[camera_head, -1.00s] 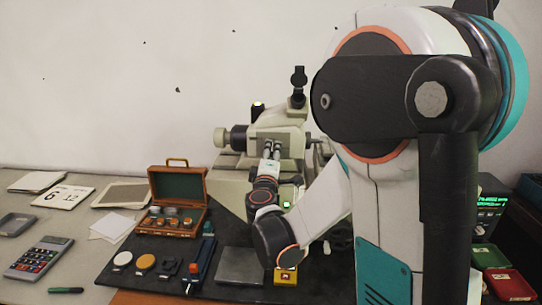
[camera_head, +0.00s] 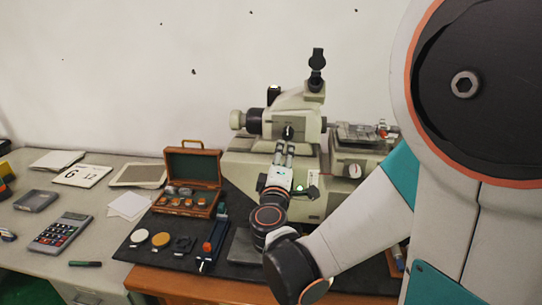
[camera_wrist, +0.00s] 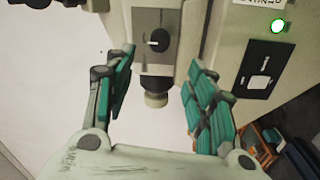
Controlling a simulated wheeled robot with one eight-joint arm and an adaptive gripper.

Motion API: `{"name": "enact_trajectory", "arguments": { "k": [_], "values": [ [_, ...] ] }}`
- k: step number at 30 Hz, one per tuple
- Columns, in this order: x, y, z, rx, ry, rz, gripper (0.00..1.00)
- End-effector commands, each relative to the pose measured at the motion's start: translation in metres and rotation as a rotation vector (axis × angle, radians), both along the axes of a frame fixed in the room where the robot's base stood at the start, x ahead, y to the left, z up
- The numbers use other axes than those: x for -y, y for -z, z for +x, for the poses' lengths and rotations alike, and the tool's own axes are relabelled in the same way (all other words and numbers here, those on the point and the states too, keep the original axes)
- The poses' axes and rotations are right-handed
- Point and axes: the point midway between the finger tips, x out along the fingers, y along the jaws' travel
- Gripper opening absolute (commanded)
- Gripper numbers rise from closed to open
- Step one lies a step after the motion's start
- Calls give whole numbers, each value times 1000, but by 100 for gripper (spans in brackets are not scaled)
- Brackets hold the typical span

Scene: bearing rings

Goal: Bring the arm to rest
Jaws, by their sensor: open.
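My gripper (camera_head: 283,156) is raised in front of the large beige machine (camera_head: 240,165) in the head view. In the wrist view my gripper (camera_wrist: 158,108) has its two teal-padded fingers spread wide, with nothing between them. The machine's grey front with a dark dial (camera_wrist: 155,38) and a round knob shows beyond and between the fingers. My arm crosses the right side of the head view and hides part of the bench there.
A wooden case (camera_head: 190,183) stands open with round parts inside. A dark mat (camera_head: 140,262) holds discs and a blue-and-red tool (camera_head: 211,244). A calculator (camera_head: 62,232), cards and a tablet lie at the left.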

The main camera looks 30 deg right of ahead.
Motion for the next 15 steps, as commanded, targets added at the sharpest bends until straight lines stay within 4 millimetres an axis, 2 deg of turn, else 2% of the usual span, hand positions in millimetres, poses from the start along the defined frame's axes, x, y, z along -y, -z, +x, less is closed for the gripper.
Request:
{"name": "enact_trajectory", "arguments": {
  "k": [9,15],
  "values": [
    [2,0,-3,-3,7,27,50],
    [11,8,-26,-32,57,233,50]
  ]
}}
